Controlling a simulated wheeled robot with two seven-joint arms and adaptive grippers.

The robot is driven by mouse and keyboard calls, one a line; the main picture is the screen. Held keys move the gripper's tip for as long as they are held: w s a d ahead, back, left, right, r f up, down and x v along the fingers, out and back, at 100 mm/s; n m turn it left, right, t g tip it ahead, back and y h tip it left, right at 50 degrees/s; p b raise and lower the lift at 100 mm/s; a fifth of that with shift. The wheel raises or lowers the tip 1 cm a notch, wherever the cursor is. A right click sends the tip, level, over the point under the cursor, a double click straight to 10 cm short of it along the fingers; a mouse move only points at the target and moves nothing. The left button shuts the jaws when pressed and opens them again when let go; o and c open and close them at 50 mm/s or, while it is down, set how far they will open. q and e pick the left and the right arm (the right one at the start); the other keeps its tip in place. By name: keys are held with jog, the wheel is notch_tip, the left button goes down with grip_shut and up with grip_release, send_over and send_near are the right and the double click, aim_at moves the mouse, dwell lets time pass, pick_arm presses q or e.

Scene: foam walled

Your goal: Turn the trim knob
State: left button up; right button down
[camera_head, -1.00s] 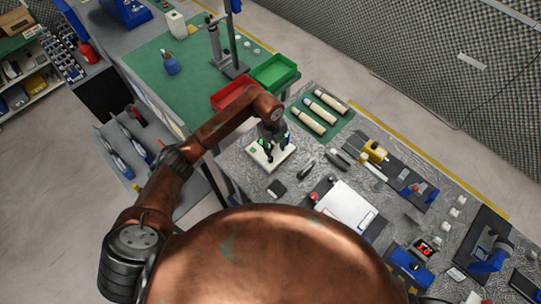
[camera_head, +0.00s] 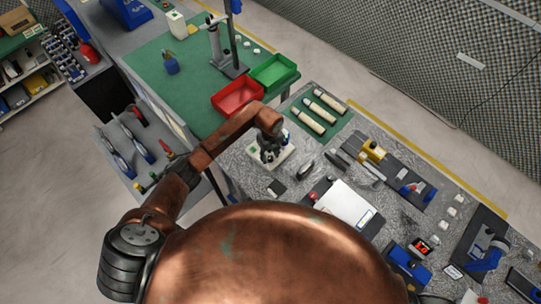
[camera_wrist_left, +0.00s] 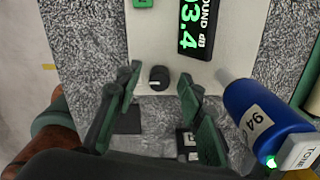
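The trim knob (camera_wrist_left: 158,77) is a small black round knob on a white panel (camera_wrist_left: 150,40) in the left wrist view. A black display with green digits is on the same panel. My left gripper (camera_wrist_left: 158,90) is open, with one finger to each side of the knob; I see gaps between the knob and both fingers. In the head view my left gripper (camera_head: 268,152) is over the white device (camera_head: 286,157) and hides much of it, including the knob. My right gripper is not in view.
A blue cylinder marked 94 (camera_wrist_left: 255,112) lies close to the right finger in the wrist view. A red bin (camera_head: 238,96), a green bin (camera_head: 274,71) and pale cylinders on a green mat (camera_head: 318,112) are near. A dark block (camera_head: 277,187) lies in front.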

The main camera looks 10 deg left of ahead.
pick_arm(q)
jog(key=shift+c, duration=0.7)
grip_shut()
